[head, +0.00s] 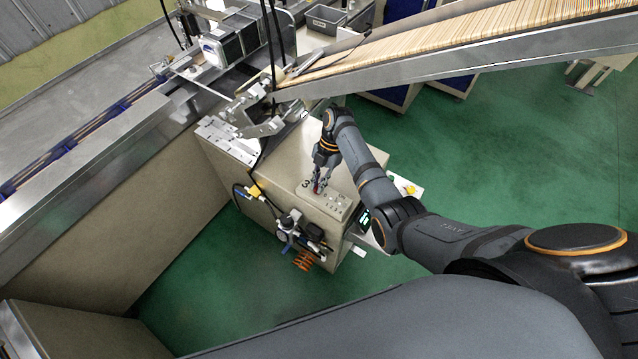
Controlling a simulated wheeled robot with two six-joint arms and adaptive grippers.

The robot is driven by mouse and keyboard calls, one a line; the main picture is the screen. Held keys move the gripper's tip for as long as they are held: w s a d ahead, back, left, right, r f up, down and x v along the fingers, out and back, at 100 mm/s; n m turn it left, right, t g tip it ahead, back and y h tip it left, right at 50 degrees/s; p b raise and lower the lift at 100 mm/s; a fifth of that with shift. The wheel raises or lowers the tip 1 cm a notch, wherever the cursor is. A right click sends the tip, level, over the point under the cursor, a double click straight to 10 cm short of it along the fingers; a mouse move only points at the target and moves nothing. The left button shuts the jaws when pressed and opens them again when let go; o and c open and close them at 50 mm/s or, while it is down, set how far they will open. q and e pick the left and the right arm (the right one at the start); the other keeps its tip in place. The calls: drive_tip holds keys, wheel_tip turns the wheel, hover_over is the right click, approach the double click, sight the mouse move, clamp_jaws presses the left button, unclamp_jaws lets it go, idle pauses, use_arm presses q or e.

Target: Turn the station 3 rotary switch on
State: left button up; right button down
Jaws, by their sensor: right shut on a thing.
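The station 3 control box (342,203) sits on the beige machine cabinet, in the middle of the head view. A number 3 marks its left end. My right gripper (318,187) points down at the panel beside the 3 and is shut on the small rotary switch there. The fingers hide most of the switch, so its angle cannot be told. A little red shows at the fingertips. My left gripper is not in view.
Valves and an orange coiled hose (303,260) hang on the cabinet's front. A small display (364,219) is right of the panel. A sloping metal chute (440,62) full of sticks passes above. Green floor (230,270) is clear.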

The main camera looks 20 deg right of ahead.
idle(0.4)
drive_tip(key=c, duration=1.4)
unclamp_jaws()
drive_tip(key=v, duration=0.7)
drive_tip(key=shift+w+r, duration=0.2)
drive_tip(key=shift+r, duration=0.05)
